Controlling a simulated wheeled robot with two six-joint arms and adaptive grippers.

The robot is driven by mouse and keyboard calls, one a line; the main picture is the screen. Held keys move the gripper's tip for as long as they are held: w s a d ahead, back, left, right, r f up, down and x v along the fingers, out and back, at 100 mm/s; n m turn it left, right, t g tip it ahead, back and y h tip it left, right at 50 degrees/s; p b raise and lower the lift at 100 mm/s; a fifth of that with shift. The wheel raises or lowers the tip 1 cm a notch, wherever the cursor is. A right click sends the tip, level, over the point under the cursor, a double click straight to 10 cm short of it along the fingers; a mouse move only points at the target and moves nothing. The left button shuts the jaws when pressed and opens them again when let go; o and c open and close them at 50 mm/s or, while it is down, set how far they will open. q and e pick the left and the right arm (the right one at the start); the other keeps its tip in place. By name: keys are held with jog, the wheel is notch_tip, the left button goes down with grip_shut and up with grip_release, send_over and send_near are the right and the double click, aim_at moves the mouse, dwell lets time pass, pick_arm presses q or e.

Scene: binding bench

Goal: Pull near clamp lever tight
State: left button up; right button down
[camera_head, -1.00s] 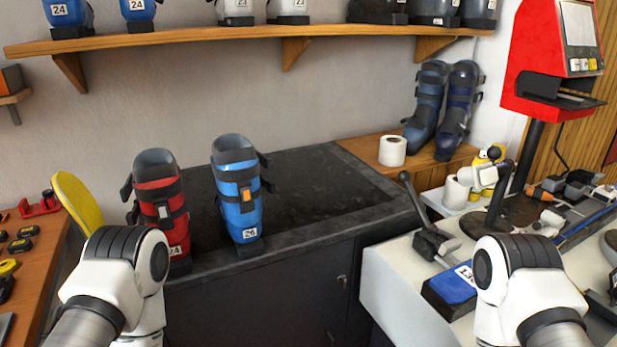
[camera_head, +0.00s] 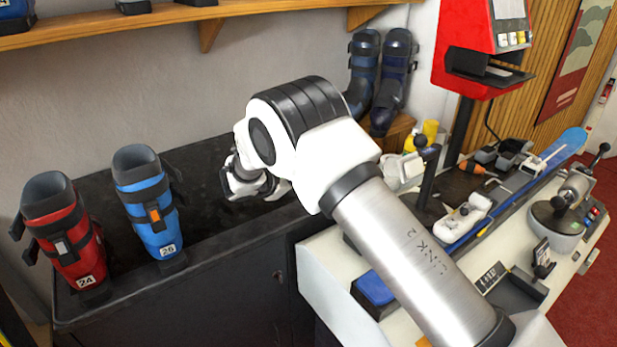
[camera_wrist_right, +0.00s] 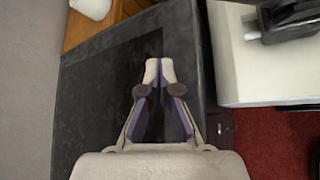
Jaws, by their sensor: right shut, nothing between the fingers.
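My right gripper (camera_head: 250,186) is shut and empty above the dark bench top, its fingers partly hidden by my wrist. In the right wrist view its fingertips (camera_wrist_right: 158,70) meet over the dark bench. A black clamp base (camera_wrist_right: 290,22) sits on the white bench, up and to the right of the fingertips, apart from them; its lever is mostly out of frame. In the head view my right arm covers that spot. A dark upright lever with a round knob (camera_head: 421,142) stands beyond my arm. A farther clamp (camera_head: 568,208) has a black-knobbed lever tilted up. My left gripper is out of view.
A red boot (camera_head: 65,235) and a blue boot (camera_head: 145,205) stand on the dark bench (camera_head: 210,228) at left. The white bench (camera_head: 330,262) holds a blue box (camera_head: 374,290), a blue ski (camera_head: 555,155) and tools. A red kiosk (camera_head: 470,40) stands behind.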

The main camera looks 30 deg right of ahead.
jog(key=p+x, duration=0.2)
jog(key=x, duration=0.7)
jog(key=shift+s+d+f+p, duration=0.1)
jog(key=shift+s+d+p, duration=0.1)
jog(key=shift+p, duration=0.15)
jog(key=r, duration=0.1)
jog(key=s+r+p, duration=0.1)
jog(key=d+r+p, duration=0.1)
jog(key=shift+s+d+r, duration=0.1)
jog(key=shift+s, duration=0.2)
jog(key=shift+w, duration=0.1)
